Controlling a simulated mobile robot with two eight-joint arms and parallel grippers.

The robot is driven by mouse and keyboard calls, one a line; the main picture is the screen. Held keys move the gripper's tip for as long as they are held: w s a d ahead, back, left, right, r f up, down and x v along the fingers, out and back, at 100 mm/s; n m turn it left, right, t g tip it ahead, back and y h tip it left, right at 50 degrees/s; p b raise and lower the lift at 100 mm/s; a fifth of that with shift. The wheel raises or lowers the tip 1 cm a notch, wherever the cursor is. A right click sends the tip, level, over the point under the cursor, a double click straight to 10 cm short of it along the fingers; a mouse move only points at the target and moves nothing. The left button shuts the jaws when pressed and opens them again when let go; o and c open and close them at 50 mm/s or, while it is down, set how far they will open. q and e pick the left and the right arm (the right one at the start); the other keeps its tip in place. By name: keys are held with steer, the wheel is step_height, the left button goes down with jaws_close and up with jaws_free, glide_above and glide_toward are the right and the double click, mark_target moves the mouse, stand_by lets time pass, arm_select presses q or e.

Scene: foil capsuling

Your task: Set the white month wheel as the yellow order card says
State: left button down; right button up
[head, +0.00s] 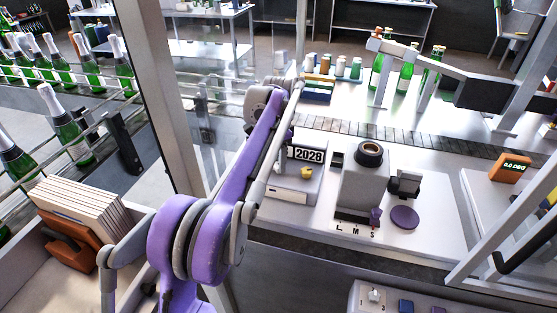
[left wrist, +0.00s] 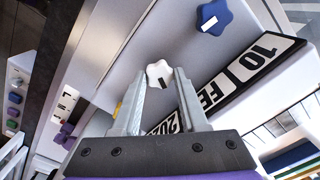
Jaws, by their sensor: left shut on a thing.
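In the left wrist view the white month wheel (left wrist: 159,72), a small lobed knob with a dark mark, sits on the pale face of the date unit. My left gripper (left wrist: 161,84) is shut on it, one finger on each side. The dark window strip (left wrist: 236,76) beside it shows "10", then letters starting "FE", then a year partly hidden by my finger. In the head view the year window (head: 308,155) reads "2028". The yellow knob (head: 306,172) is below it. My left arm hides the white wheel there. I cannot make out the yellow order card.
A blue lobed knob (left wrist: 214,17) stands near the white wheel on the same face. In the head view a grey block with a dark ring (head: 369,153) and a purple disc (head: 404,217) stand right of the date unit. Green bottles (head: 62,118) line the left side.

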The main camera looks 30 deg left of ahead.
arm_select(q)
steer(key=shift+c, duration=2.2)
jaws_free()
steer(key=shift+r, duration=0.1)
step_height(320, 180, up, 11)
steer(key=p, duration=0.1)
steer(key=shift+f+p, duration=0.2)
steer(key=shift+p, duration=0.15)
arm_select(e)
steer(key=r, duration=0.1)
steer(key=w+r, duration=0.1)
steer(key=shift+w+r, duration=0.15)
steer(key=shift+r, duration=0.15)
arm_select(q)
steer(key=s+d+f+n+t, duration=0.2)
steer(key=s+d+f, duration=0.3)
steer(key=s, duration=0.4)
steer(key=s+d+f+n+t, duration=0.2)
steer(key=s+d+f, duration=0.3)
steer(key=s+f, duration=0.3)
steer(key=s+d+f+n+t, duration=0.2)
steer(key=s+d+f, duration=0.3)
steer(key=s, duration=0.4)
steer(key=shift+s+d+f, duration=0.3)
steer(key=shift+s+f, duration=0.1)
steer(key=shift+f, duration=0.25)
